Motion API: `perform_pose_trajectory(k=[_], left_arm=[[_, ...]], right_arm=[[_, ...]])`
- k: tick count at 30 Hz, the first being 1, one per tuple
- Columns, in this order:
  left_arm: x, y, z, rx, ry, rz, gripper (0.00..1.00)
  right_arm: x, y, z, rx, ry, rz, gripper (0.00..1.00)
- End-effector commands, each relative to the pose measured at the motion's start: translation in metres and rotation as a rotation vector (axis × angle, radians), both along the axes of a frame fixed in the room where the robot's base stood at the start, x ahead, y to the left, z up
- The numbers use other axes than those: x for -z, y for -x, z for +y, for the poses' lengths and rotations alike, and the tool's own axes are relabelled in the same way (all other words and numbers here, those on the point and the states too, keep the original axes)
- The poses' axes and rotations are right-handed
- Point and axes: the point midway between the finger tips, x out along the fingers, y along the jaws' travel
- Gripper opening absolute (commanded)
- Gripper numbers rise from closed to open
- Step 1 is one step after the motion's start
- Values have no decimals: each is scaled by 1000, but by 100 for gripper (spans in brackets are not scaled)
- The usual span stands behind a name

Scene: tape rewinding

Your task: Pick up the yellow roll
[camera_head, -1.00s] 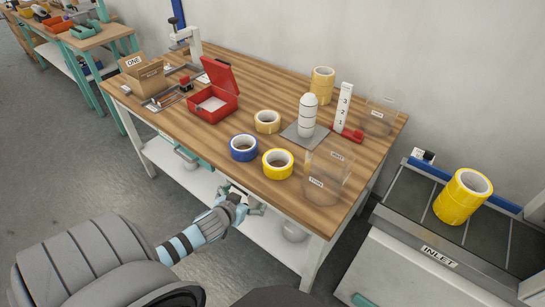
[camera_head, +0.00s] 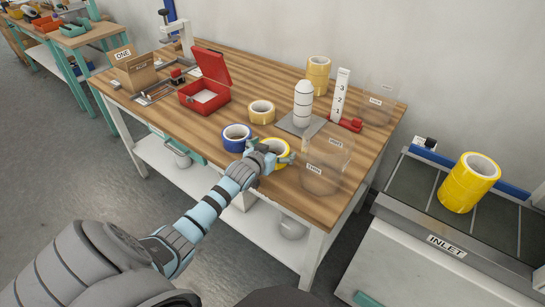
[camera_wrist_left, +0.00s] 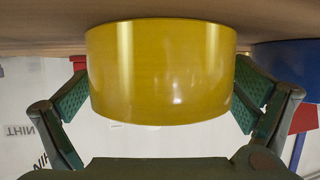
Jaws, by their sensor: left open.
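The yellow roll (camera_head: 282,144) lies flat near the front edge of the table, partly hidden behind my left gripper (camera_head: 276,160) in the head view. In the left wrist view, the yellow roll (camera_wrist_left: 160,70) fills the middle, close to the camera. The left gripper's fingers (camera_wrist_left: 160,95) are open, one on each side of the roll. I cannot tell whether either finger touches it. My right gripper is not in view.
A blue roll (camera_head: 236,139) lies just left of the yellow one. A tan roll (camera_head: 261,113) lies behind. A clear bin (camera_head: 324,166) stands close on the right. A red box (camera_head: 206,98) sits further left. Yellow rolls (camera_head: 468,184) stand on the inlet at right.

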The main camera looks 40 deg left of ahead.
Motion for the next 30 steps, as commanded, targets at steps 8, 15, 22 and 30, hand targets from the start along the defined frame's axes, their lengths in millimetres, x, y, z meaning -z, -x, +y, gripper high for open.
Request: perform_pose_trajectory(k=[8, 15, 22, 30], left_arm=[[-2, 1, 0, 0, -1, 0, 76], [-2, 1, 0, 0, -1, -1, 52], [-8, 1, 0, 0, -1, -2, 52], [-72, 0, 0, 2, -5, -6, 52]], right_arm=[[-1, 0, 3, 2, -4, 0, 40], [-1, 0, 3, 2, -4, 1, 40], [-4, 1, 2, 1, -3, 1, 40], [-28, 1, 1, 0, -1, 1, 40]])
